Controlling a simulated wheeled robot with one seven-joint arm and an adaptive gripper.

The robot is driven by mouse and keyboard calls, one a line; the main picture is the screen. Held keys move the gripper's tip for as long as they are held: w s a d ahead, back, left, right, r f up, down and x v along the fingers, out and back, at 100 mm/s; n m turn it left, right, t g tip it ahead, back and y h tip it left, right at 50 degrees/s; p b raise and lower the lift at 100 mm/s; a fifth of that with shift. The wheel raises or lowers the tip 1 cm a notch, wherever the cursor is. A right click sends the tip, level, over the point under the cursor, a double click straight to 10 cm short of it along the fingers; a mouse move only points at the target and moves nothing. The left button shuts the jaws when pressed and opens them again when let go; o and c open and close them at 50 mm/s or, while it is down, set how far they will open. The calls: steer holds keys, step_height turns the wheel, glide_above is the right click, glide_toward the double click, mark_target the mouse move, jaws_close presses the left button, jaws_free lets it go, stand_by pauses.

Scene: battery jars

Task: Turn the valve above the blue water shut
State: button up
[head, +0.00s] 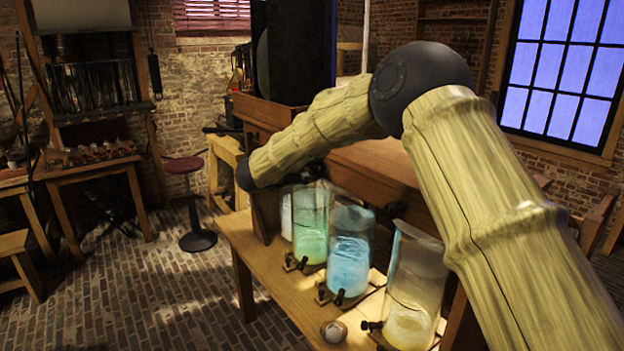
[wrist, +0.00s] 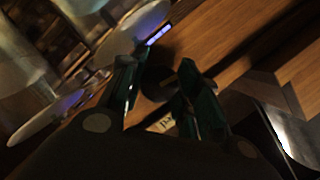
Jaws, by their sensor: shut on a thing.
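The jar of blue water (head: 349,262) stands on the wooden bench, between a jar of green water (head: 310,238) and a jar of pale yellowish water (head: 412,300). My gripper (wrist: 158,80) shows in the wrist view, with dark green fingers on either side of a dark, rounded part, likely a valve handle (wrist: 160,82). It is shut on that part. The picture is too dark to show the handle's angle. In the head view my arm covers much of the area above the jars, and the valve above the blue water cannot be made out clearly.
The wooden bench (head: 262,262) bears the jars, with small dark taps at their bases. A small round object (head: 333,331) lies near its front edge. A wooden cabinet stands behind the jars. A red stool (head: 184,170) stands on the open brick floor at left.

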steer(key=m+b, duration=0.1)
steer(key=b, duration=0.2)
steer(key=m+t+b, duration=0.1)
steer(key=b, duration=0.2)
steer(key=f+m+b, duration=0.1)
steer(key=m+b, duration=0.1)
steer(key=b, duration=0.2)
steer(key=shift+t, duration=0.4)
steer(key=m+t+b, duration=0.1)
steer(key=m+b, duration=0.3)
steer(key=b, duration=0.6)
steer(key=shift+t, duration=0.3)
steer(key=m+h+b, duration=0.1)
steer(key=m+b, duration=0.3)
steer(key=b, duration=0.3)
steer(key=shift+t+b, duration=0.3)
steer(key=shift+t, duration=0.1)
steer(key=m+b, duration=0.1)
steer(key=b, duration=0.1)
steer(key=m+h+b, duration=0.1)
steer(key=b, duration=0.1)
steer(key=shift+r+m, duration=0.2)
steer(key=shift+m, duration=0.1)
steer(key=shift+r+b, duration=0.2)
steer(key=shift+b, duration=0.15)
steer(key=o, duration=0.8)
steer(key=shift+c, duration=0.2)
steer(key=shift+s, duration=0.15)
